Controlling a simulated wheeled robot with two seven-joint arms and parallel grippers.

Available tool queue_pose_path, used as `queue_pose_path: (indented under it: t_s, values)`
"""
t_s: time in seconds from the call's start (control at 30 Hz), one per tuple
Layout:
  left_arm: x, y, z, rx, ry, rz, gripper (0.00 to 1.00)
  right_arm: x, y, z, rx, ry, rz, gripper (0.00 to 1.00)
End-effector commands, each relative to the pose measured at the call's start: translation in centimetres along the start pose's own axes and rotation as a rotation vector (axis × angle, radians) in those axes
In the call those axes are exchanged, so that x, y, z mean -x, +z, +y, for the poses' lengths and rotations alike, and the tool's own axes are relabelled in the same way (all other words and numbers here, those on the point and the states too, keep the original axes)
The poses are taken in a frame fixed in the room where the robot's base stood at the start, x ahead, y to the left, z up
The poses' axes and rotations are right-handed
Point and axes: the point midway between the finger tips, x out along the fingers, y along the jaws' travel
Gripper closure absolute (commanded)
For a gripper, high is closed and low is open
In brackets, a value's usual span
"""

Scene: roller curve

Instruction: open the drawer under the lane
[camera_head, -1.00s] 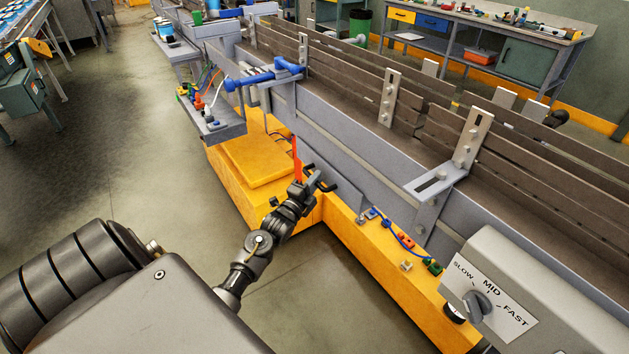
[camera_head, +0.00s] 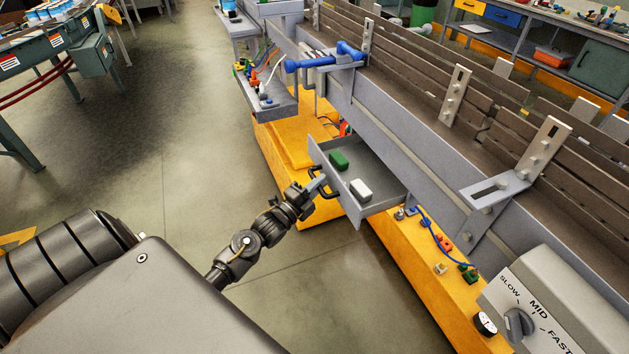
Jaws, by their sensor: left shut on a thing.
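The grey drawer (camera_head: 379,170) under the lane is pulled out towards me. A green block (camera_head: 338,160) and a white block (camera_head: 360,190) lie inside it near its front. My left gripper (camera_head: 317,188) is at the front of the drawer, shut on its dark handle (camera_head: 327,193). The fingertips hide part of the handle. My right gripper is not in view.
The conveyor lane (camera_head: 425,110) with its side rails runs above the drawer. A grey shelf (camera_head: 268,103) with small parts is beyond it. The yellow base (camera_head: 405,255) lies below.

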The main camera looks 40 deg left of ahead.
Motion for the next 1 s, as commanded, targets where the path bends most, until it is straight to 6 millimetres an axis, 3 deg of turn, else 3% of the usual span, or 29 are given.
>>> queue_pose_path:
  t_s: [0.17, 0.2, 0.33, 0.67, 0.77, 1.0]
  values:
    - [0.1, 0.0, 0.0, 0.0, 0.0, 0.0, 1.0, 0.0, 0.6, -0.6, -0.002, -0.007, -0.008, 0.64]
    - [0.1, 0.1, 0.0, 0.0, 0.0, 0.0, 0.81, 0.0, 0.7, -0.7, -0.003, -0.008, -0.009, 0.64]
    - [0.1, 0.1, 0.0, 0.0, 0.0, -0.001, 0.64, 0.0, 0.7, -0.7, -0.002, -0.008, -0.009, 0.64]
    - [0.4, 0.1, 0.1, 0.0, 0.001, -0.001, 0.64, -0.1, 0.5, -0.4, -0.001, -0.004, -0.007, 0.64]
    - [1.6, 0.1, 0.3, 0.0, 0.002, -0.001, 0.64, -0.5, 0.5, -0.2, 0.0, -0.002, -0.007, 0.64]
    - [6.3, 0.1, 0.4, 0.0, 0.003, 0.0, 0.64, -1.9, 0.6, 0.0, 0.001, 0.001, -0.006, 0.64]
